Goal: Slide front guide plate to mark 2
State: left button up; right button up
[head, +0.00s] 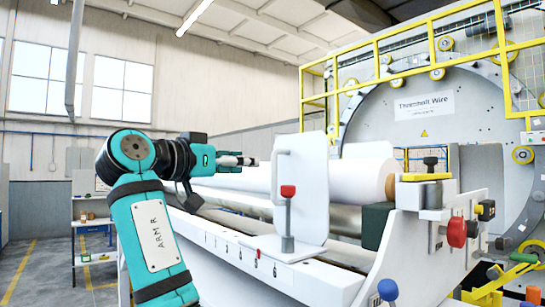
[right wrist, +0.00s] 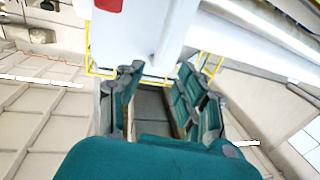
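The front guide plate (head: 309,185) is a white upright panel standing on the rail (head: 225,243), in front of the white roll. A handle (head: 277,178) sits on its left edge, and a red-knobbed lever (head: 288,192) stands on its base. Small marks run along the rail face; a red pointer (head: 258,252) under the plate sits near the higher digits, right of the low ones. My right gripper (head: 252,161) is left of the handle and appears apart from it. In the right wrist view its fingers (right wrist: 158,88) are spread and empty, with white surfaces beyond. My left gripper is not in view.
The white roll (head: 364,180) lies behind the plate. A right-hand end stand with a red knob (head: 457,232) and blue knob (head: 388,289) bounds the rail. A large ring machine (head: 425,105) with yellow railing stands behind. The rail left of the plate looks clear.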

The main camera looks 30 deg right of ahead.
aim_at(273, 163)
jog(key=p+x, duration=0.2)
jog(key=x, duration=0.6)
jog(key=shift+s+d, duration=0.15)
jog(key=shift+d+p, duration=0.3)
jog(key=shift+p, duration=0.15)
jog(key=shift+w+d+f, duration=0.15)
jog(key=shift+w+d, duration=0.25)
jog(key=shift+d, duration=0.3)
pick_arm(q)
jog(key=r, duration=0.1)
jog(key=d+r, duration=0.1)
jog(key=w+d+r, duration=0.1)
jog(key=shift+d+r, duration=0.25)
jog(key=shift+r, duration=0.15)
pick_arm(e)
jog(key=shift+c, duration=0.4)
jog(key=shift+a, duration=0.1)
jog(key=c, duration=0.5)
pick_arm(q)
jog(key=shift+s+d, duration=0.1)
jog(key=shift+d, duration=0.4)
pick_arm(e)
grip_shut()
jog(key=shift+s, duration=0.1)
